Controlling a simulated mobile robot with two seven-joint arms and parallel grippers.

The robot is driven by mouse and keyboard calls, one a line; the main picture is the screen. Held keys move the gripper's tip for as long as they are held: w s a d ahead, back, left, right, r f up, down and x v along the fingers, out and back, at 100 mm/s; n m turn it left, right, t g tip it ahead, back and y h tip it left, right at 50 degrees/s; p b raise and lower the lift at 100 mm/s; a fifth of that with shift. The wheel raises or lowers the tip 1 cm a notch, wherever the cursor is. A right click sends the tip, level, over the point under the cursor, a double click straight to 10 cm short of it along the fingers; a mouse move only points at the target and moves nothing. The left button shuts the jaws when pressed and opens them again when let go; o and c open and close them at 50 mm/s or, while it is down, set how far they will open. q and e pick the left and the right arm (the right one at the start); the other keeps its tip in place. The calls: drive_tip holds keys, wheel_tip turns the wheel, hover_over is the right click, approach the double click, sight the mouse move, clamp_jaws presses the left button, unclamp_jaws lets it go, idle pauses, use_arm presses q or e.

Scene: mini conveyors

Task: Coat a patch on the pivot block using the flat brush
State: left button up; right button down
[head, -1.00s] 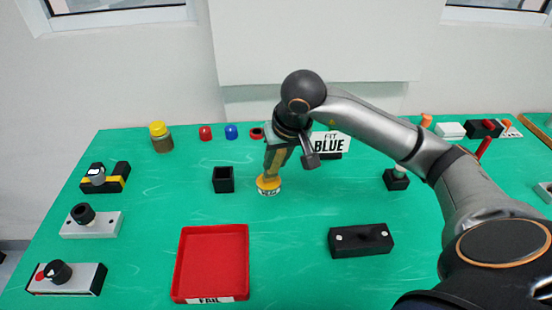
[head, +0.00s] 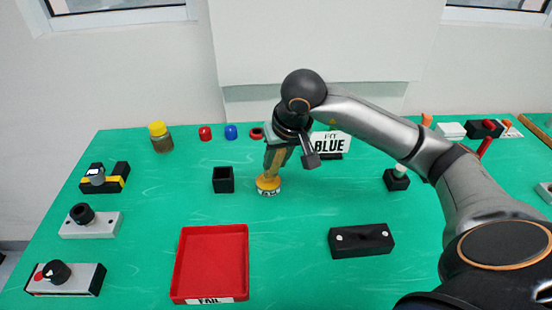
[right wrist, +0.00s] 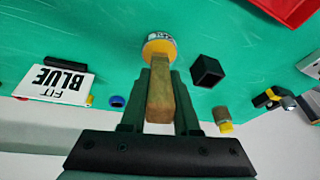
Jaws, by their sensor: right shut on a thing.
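My right gripper (head: 275,158) points down near the middle of the green table and is shut on a wooden, brownish handle (right wrist: 160,95), which looks like the flat brush. The handle's lower end meets a round yellow pot (head: 268,185) with a white label, also in the right wrist view (right wrist: 159,47). The bristles are hidden; I cannot tell whether they are inside the pot. A black block (head: 361,240) with two pale dots, perhaps the pivot block, lies at the front right, apart from the gripper. My left gripper is not in view.
A small open black box (head: 223,180) stands just left of the pot. A red FAIL tray (head: 211,299) is at the front. A FIT BLUE sign (head: 330,142) stands behind the gripper. Switch fixtures (head: 66,279) line the left edge. Table between tray and black block is clear.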

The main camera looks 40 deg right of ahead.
drive_tip(key=shift+s+f, duration=0.1)
drive_tip(key=shift+r+p, duration=2.4)
drive_tip(key=shift+r, duration=1.15)
drive_tip(key=s+a+f+n+y, duration=0.1)
drive_tip(key=s+a+f+n, duration=0.2)
drive_tip(key=s+a, duration=0.4)
drive_tip(key=a+p, duration=0.1)
drive_tip(key=a, duration=0.2)
drive_tip(key=shift+f+n, duration=0.3)
drive_tip(key=shift+f, duration=0.05)
